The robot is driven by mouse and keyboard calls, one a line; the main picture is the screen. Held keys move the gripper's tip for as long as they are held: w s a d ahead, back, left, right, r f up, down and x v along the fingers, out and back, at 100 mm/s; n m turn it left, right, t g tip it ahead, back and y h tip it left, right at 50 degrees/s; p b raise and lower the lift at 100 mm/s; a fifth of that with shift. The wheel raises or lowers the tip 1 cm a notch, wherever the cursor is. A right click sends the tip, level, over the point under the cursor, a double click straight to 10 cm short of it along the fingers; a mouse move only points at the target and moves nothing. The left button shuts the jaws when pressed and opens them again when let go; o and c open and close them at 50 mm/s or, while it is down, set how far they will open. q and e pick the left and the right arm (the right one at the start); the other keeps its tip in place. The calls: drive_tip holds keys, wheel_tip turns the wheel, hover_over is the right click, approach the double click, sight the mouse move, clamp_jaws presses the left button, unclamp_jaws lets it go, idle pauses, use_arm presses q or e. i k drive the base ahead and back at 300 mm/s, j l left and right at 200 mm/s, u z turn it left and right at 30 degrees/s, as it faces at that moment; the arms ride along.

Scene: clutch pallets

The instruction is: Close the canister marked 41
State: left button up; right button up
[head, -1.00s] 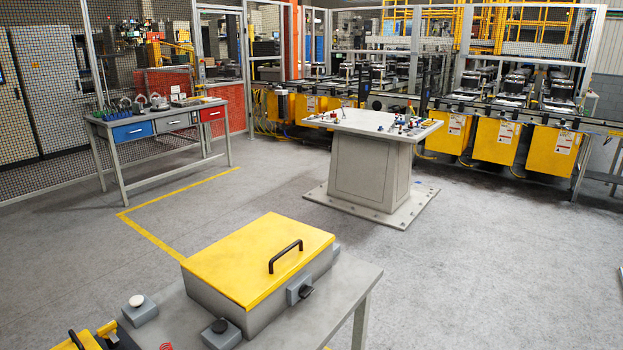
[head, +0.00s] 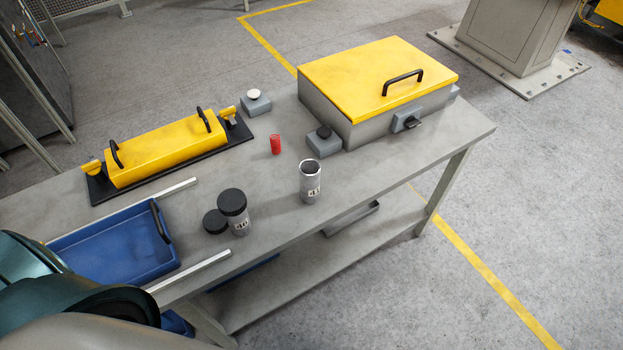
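The canister marked 41 (head: 310,187) stands upright and open-topped near the front edge of the grey table, its dark inside showing. A second canister, whose label seems to read 40 (head: 238,222), stands to its left with a black lid on top. A loose black lid (head: 215,221) lies flat on the table beside that second canister, on its left. Neither of my grippers shows. A dark teal and grey part of my own body fills the lower left corner.
The grey table (head: 398,162) carries a yellow-lidded box (head: 365,75), button boxes (head: 323,142), a red cylinder (head: 275,144), a yellow handled unit (head: 165,150) and a blue tray (head: 120,245) between white rails. Free table surface lies right of the canister.

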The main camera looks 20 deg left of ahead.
sight(310, 169)
drive_tip(key=u, duration=1.45)
drive_tip(key=l+u, duration=0.35)
drive_tip(key=l, duration=0.75)
drive_tip(key=k, duration=0.05)
